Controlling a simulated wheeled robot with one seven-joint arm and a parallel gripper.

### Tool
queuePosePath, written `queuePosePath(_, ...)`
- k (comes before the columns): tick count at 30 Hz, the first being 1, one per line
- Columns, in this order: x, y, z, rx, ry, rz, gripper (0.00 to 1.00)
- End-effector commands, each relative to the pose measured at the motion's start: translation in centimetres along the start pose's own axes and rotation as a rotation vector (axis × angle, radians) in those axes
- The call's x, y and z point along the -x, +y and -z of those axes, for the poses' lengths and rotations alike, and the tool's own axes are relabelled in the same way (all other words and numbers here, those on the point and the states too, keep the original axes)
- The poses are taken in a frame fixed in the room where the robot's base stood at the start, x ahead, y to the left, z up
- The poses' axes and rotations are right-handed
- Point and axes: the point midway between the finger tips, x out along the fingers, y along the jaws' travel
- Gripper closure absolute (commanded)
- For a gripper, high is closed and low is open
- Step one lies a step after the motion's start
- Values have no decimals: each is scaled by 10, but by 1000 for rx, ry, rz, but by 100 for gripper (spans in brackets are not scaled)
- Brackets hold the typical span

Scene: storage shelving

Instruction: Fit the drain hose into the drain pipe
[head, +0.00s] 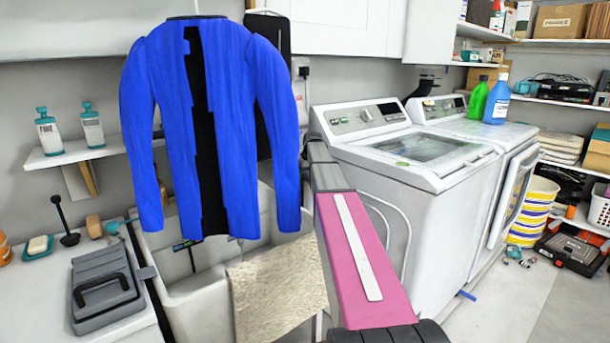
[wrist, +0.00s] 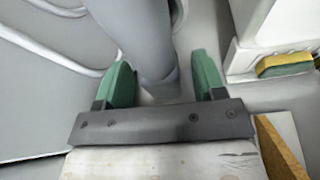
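My gripper (wrist: 165,80) shows in the wrist view with its two green fingers spread apart. A thick grey tube (wrist: 142,40) comes down from the top and its lower end lies between the fingers, with a gap on the right side. I cannot tell for sure whether this tube is the drain pipe. Thin white hoses (wrist: 45,52) run at the upper left of the wrist view, outside the fingers. In the head view a white hose (head: 408,228) loops against the side of the near washer. My gripper is hidden in the head view, and no hose end is clearly visible.
The white washer (head: 400,185) stands right of my arm, with a second machine (head: 510,140) beyond. A utility sink (head: 185,285) is at left, with a blue jacket (head: 265,90) hanging above and a beige cloth (head: 275,295) over its front. A sponge (wrist: 285,65) lies at right in the wrist view.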

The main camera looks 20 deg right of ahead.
Motion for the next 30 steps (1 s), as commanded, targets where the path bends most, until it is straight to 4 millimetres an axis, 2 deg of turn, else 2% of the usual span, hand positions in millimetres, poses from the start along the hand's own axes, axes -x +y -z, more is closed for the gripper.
queuePosePath(7,1,0,1,0,0,0,37)
queuePosePath(11,12,0,1,0,1,-1,37)
queuePosePath(24,92,0,0,0,2,-1,37)
queuePosePath(30,114,0,0,0,1,0,37)
